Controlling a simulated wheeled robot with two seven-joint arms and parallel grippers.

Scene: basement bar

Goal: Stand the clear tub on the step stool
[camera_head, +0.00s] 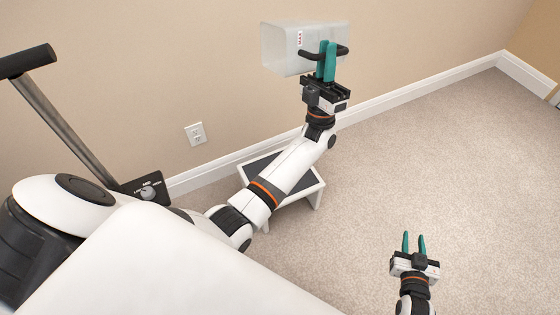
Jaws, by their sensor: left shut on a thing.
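The clear tub (283,48) is a translucent box with a small red and white label, held up in front of the wall near the top middle of the head view. My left gripper (326,60) is shut on the tub's dark handle, at the tub's right side. The step stool (317,187), white with dark tread, stands on the carpet by the wall. My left arm passes over it and hides part of it. The tub is farther up in the picture than the stool. My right gripper (413,243) is open and empty above the carpet at the lower right.
A beige wall with an outlet (195,133) and white baseboard (400,97) runs behind the stool. A machine with a dark handle on a grey pole (66,132) stands at the left. The carpet (440,165) at the right is clear.

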